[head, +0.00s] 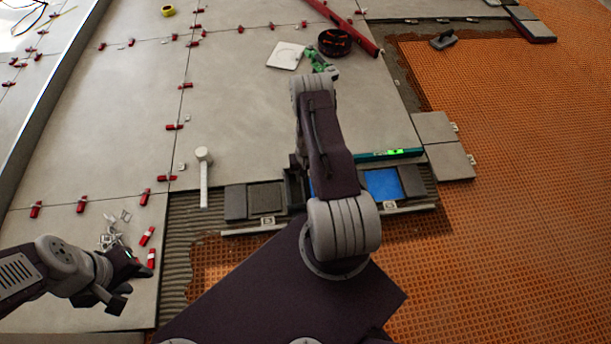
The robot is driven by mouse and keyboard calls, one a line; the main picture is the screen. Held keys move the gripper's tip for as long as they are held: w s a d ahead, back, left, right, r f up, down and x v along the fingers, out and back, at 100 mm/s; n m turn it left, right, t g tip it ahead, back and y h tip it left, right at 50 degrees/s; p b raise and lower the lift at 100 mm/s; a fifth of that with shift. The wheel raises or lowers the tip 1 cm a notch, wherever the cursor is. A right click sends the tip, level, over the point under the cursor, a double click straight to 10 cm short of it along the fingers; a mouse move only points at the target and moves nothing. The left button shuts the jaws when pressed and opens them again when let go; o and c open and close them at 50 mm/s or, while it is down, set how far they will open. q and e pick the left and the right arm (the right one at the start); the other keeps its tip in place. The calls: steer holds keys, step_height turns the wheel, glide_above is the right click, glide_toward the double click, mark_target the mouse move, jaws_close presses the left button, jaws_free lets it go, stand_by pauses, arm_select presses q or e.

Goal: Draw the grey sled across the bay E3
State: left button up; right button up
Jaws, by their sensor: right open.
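The bay, a strip of ribbed mortar (179,235) and low pieces along the front of the laid tiles, crosses the middle of the head view. No label E3 is readable. In it lie a dark grey textured block (267,198), a plain grey block (236,202), a blue panel (382,184) and another grey block (411,181). I cannot tell which of these is the grey sled. My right gripper (295,186) is open over the bay, right of the textured block, largely hidden by my arm. My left gripper (128,283) is open and empty, low over the front left tile.
A white mallet (204,178) lies left of the bay. A teal level (388,155) with a green light lies behind the blue panel. Red wedges (147,237) and white clips (113,230) lie near my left gripper. Orange matting (510,240) lies open at right. Loose tiles (450,162) sit beside it.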

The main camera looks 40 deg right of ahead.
step_height(320, 180, up, 8)
steer(key=p, duration=0.4)
steer(key=shift+r, duration=0.25)
